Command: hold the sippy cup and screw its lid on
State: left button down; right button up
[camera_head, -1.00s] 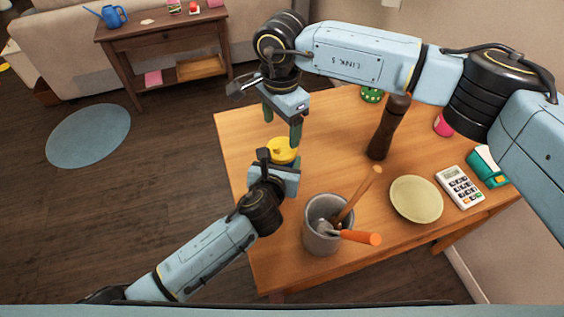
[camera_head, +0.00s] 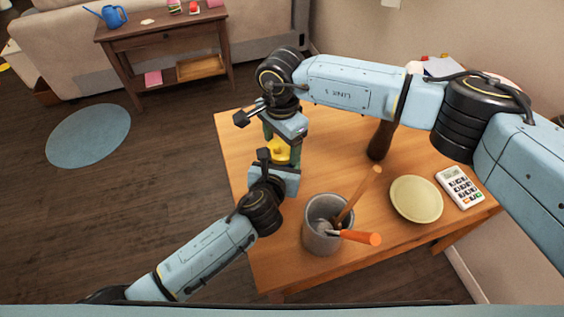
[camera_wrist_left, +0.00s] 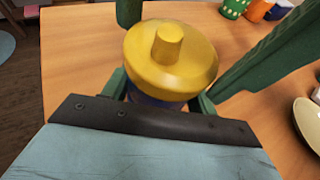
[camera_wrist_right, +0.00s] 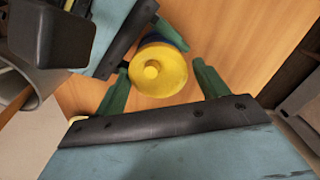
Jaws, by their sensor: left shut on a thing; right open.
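The sippy cup has a yellow lid (camera_head: 279,151) with a stubby spout; it stands upright near the table's left side. Its blue body (camera_wrist_left: 155,101) shows only as a strip under the lid. My left gripper (camera_wrist_left: 160,96) is shut on the body below the lid. My right gripper (camera_head: 282,140) points down from above, with its green fingers on either side of the lid. In the right wrist view, the lid (camera_wrist_right: 158,72) lies between the open fingers, with a gap visible on the right. I cannot tell whether the lid is seated straight on the cup.
A grey crock (camera_head: 321,238) with a wooden utensil and an orange-handled one stands close to my left gripper. A dark brown mill (camera_head: 380,140), a pale plate (camera_head: 416,199) and a calculator (camera_head: 459,187) are to the right. My right arm hides the table's back.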

jog(key=shift+f, duration=0.55)
jog(key=c, duration=0.8)
pick_arm(q)
jog(key=shift+s+d, duration=0.1)
pick_arm(e)
jog(key=shift+w+m, duration=0.1)
jog(key=shift+m, duration=1.6)
jog(key=o, duration=1.1)
pick_arm(q)
jog(key=shift+w+a, duration=0.2)
jog(key=shift+a, duration=0.1)
pick_arm(e)
jog(key=shift+s, duration=0.25)
